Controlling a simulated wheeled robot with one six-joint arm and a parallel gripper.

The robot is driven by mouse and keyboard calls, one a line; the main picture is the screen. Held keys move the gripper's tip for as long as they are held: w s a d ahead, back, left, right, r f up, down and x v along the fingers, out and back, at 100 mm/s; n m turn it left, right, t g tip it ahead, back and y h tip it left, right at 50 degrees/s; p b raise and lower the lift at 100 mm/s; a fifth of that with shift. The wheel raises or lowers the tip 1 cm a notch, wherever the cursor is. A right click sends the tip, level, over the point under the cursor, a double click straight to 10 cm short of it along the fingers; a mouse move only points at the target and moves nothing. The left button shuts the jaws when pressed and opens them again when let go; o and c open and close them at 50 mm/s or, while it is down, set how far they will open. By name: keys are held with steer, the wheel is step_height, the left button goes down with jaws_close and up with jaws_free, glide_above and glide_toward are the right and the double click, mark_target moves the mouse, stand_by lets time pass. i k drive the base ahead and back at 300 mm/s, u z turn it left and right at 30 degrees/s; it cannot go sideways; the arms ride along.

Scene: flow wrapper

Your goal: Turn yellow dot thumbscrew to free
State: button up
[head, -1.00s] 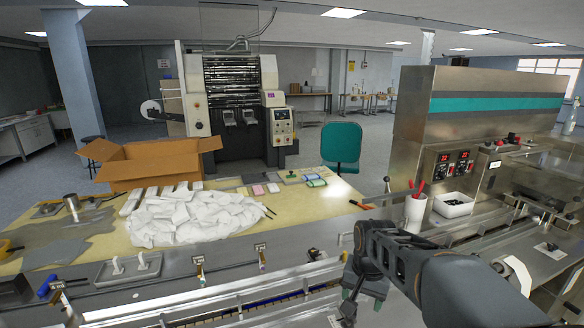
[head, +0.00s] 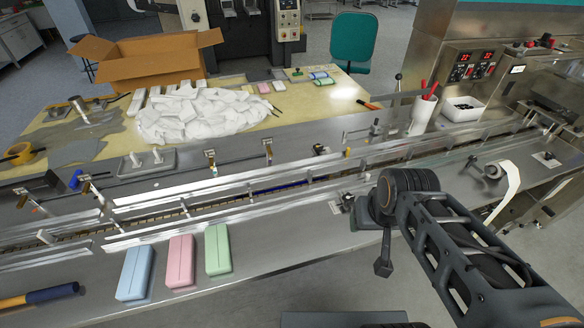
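Several small clamp posts with screw knobs stand along the guide rails of the conveyor in the head view. One post with an orange-yellow part (head: 211,161) is left of centre, and a similar post (head: 268,151) is to its right. Another post with a blue knob (head: 77,179) stands at the far left. The dots are too small to read, so I cannot tell which screw has the yellow one. My gripper (head: 383,267) hangs below my dark wrist at right of centre, in front of the rails and apart from these posts. Its finger opening is unclear.
Blue (head: 135,271), pink (head: 181,261) and green (head: 217,249) packs lie on the front ledge. A screwdriver-like tool (head: 45,296) lies at left. Behind are a pile of white packs (head: 200,110), a cardboard box (head: 140,65) and a white cup (head: 422,115). The ledge right of the packs is clear.

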mark_target(318, 148)
steer(key=z, duration=1.35)
steer(key=i, duration=0.55)
steer(key=u, duration=2.3)
